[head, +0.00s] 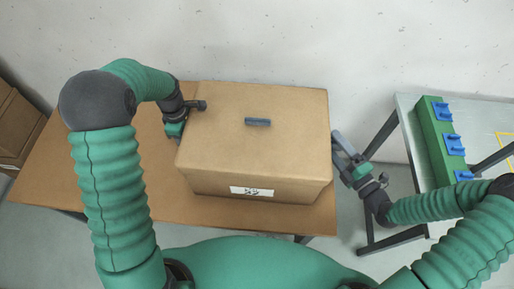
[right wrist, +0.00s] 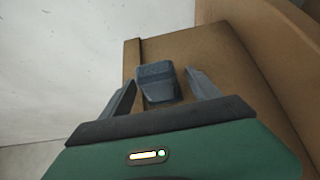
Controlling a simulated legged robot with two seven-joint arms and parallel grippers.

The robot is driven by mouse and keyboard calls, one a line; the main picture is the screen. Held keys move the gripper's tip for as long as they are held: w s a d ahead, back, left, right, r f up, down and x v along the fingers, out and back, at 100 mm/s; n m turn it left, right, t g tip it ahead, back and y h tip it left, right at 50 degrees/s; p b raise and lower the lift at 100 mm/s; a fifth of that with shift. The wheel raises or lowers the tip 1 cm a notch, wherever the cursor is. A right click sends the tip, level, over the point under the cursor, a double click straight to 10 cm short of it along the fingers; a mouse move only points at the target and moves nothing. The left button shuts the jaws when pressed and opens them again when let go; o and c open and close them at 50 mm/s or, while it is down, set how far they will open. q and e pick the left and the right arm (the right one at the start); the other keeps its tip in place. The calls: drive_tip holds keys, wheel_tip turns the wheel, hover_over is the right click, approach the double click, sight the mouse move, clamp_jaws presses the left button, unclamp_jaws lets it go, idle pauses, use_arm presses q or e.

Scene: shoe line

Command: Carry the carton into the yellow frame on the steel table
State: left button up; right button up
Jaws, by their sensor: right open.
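The closed brown carton (head: 255,150) with a white label sits on the brown table. A small blue-grey block (head: 257,122) is on its top. My left gripper (head: 188,117) is at the carton's left side; its fingertips are too small and partly hidden to read. My right gripper (head: 349,156) is open beside the carton's right side. In the right wrist view, a dark grey handle (right wrist: 156,82) on the carton's side (right wrist: 215,60) shows between the open fingers (right wrist: 158,95). The yellow frame (head: 505,136) is partly visible on the steel table (head: 480,112) at the right edge.
The brown table (head: 95,165) has bare room left of the carton. A green block (head: 437,140) with blue pieces lies along the steel table's near-left edge. A floor gap separates the two tables. Brown boxes (head: 14,125) stand at far left. A wall is behind.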

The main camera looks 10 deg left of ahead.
use_arm(q)
drive_tip(key=shift+s, duration=0.1)
drive_tip(key=shift+r, duration=0.1)
drive_tip(key=shift+c, duration=0.6)
use_arm(e)
drive_tip(key=shift+s, duration=0.1)
drive_tip(key=shift+c, duration=0.5)
use_arm(q)
drive_tip(key=shift+d, duration=0.15)
drive_tip(key=c, duration=0.4)
use_arm(e)
drive_tip(key=shift+d, duration=0.15)
drive_tip(key=c, duration=0.5)
use_arm(q)
drive_tip(key=c, duration=0.6)
use_arm(e)
drive_tip(key=c, duration=0.5)
use_arm(q)
clamp_jaws()
use_arm(e)
clamp_jaws()
